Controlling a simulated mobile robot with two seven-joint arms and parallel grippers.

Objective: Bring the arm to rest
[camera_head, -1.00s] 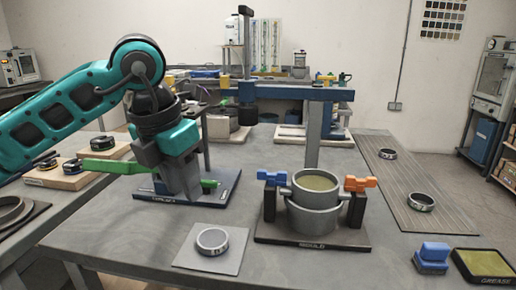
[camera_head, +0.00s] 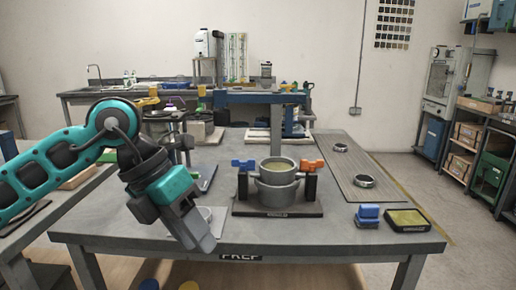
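My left arm comes in from the left, bent at a teal and black elbow (camera_head: 113,118). My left gripper (camera_head: 204,246) points down and slightly right, over the front left part of the table (camera_head: 330,233). Its grey fingers look close together, but I cannot tell whether a gap lies between them. No object shows in it. It is apart from the ring stand (camera_head: 277,213), which holds a round grey vessel (camera_head: 277,194), a blue lever (camera_head: 243,165) and an orange lever (camera_head: 312,165). My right gripper is not in view.
A blue block (camera_head: 368,214) and a grease pad (camera_head: 408,219) lie at the table's right front. Two rings (camera_head: 364,181) lie on a ribbed mat (camera_head: 352,165). My arm partly hides a small plate (camera_head: 212,215) and the dark lever base (camera_head: 205,178).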

